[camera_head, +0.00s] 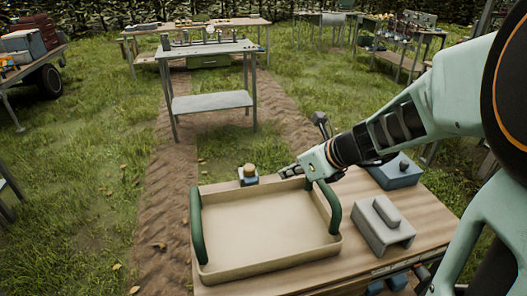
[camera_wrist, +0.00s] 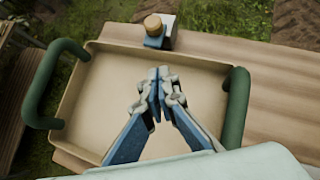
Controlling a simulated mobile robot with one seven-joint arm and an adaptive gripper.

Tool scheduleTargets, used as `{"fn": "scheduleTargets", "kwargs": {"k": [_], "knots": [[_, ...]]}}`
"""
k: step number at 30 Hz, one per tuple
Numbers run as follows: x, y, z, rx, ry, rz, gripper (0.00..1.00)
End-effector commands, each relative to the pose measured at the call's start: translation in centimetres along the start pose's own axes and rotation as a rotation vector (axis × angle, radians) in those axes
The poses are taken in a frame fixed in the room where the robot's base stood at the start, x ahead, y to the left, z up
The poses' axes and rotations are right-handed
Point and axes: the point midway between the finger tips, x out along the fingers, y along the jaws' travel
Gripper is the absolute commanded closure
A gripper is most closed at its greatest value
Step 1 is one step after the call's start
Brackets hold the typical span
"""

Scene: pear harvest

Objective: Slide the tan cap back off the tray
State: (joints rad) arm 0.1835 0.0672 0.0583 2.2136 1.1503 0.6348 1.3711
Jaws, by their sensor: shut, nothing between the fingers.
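The shallow tan tray (camera_head: 203,264) with two green handles stands on the wooden table, and its floor looks bare. It fills much of the wrist view (camera_wrist: 83,86). A small round tan cap (camera_head: 249,168) sits on a blue-grey block (camera_head: 248,179) just beyond the tray's far wall. The cap also shows at the top of the wrist view (camera_wrist: 153,24). My gripper (camera_head: 285,174) is shut and empty, to the right of the cap in the head view. In the wrist view its fingertips (camera_wrist: 160,73) appear over the tray, below the cap and apart from it.
A grey block with a raised grip (camera_head: 388,229) stands right of the tray. A blue-grey box (camera_head: 396,172) sits behind it. Bare wood (camera_wrist: 275,85) lies right of the tray in the wrist view. A grey table (camera_head: 209,102) stands farther off on the grass.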

Motion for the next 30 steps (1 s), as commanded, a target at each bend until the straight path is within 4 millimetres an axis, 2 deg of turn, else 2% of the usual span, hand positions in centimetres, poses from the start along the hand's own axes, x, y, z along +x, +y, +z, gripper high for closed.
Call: {"fn": "scheduleTargets", "kwargs": {"k": [7,11,14,26,30], "knots": [[0.0,0.0,-0.1,0.000,0.001,0.000,1.00],[0.7,0.0,-0.1,0.000,0.001,0.000,1.00],[2.1,0.0,-0.2,0.002,0.002,0.003,1.00],[10.4,0.1,-0.3,0.001,0.002,0.003,1.00],[11.6,0.1,1.6,0.000,0.001,0.002,1.00]]}}
